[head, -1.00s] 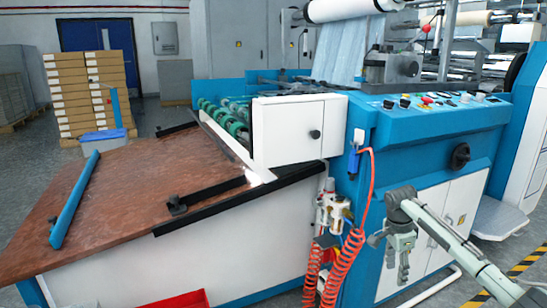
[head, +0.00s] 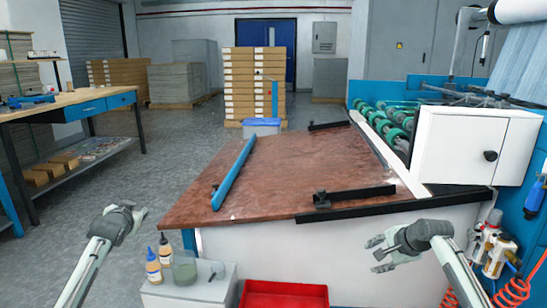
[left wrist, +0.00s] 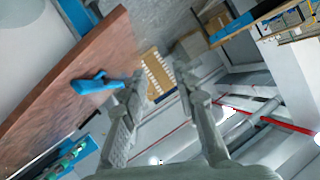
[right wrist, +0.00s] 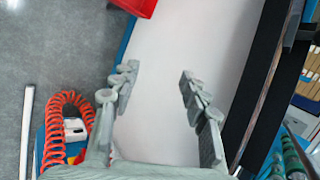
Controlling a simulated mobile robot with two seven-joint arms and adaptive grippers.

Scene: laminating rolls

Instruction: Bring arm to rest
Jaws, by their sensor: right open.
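My left gripper (head: 138,213) is in the lower left of the head view, over the floor left of the brown-topped table (head: 290,160). In the left wrist view its two fingers (left wrist: 152,95) stand apart with nothing between them. My right gripper (head: 375,255) is in front of the white side of the table in the head view, below the tabletop edge. In the right wrist view its fingers (right wrist: 155,80) are spread and empty, with the white panel (right wrist: 200,40) behind them.
A red tray (head: 285,295) and a small stand with bottles (head: 153,265) are low at the table's front. A blue machine with a white box (head: 470,145) is at the right. A workbench (head: 65,112) is at the left. Coiled red hose (right wrist: 55,125) hangs near my right gripper.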

